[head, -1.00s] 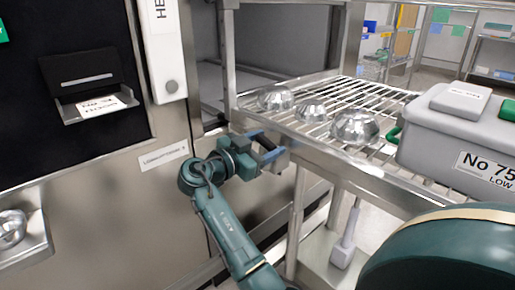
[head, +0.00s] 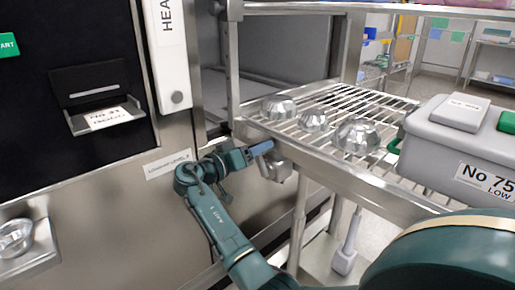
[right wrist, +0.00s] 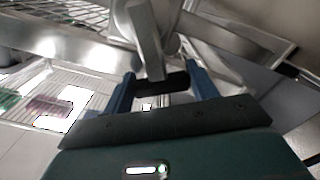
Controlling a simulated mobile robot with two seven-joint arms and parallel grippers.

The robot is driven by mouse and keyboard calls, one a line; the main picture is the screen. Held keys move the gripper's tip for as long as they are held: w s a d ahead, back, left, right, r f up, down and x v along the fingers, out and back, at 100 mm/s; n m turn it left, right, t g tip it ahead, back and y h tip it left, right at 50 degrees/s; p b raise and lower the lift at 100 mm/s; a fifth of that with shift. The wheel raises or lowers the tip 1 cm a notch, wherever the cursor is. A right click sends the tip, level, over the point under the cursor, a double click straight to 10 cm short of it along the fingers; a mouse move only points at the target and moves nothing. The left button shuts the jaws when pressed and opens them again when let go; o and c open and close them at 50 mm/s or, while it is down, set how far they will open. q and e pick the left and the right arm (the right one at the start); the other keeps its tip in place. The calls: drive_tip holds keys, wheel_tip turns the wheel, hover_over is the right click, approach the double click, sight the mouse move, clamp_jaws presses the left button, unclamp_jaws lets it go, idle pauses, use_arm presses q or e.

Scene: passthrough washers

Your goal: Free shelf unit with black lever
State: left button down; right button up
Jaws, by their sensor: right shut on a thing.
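The shelf unit (head: 375,178) is a steel wire rack on legs, standing against the opening of the steel washer (head: 190,150). My right gripper (head: 268,153) is at the rack's near left corner, below its front rail, beside a grey metal fitting (head: 279,168). In the right wrist view, the black lever (right wrist: 161,85) lies between the blue fingers of my right gripper (right wrist: 160,84), which is shut on it. A grey metal bar (right wrist: 146,38) rises just beyond the lever. The lever is hidden in the head view. My left gripper is out of view.
Several shiny metal bowls (head: 357,136) sit on the rack's wires. A grey lidded box (head: 465,140) stands at the rack's right end. A tray with a metal bowl (head: 14,238) juts from the washer at lower left. Clear floor shows below the rack.

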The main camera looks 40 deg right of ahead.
drive_tip(key=shift+w+f+n, duration=0.2)
drive_tip(key=shift+n, duration=0.3)
drive_tip(key=o, duration=1.4)
drive_tip(key=shift+a, duration=0.15)
drive_tip(key=a, duration=0.8)
drive_tip(key=s+a, duration=0.1)
drive_tip(key=a, duration=0.4)
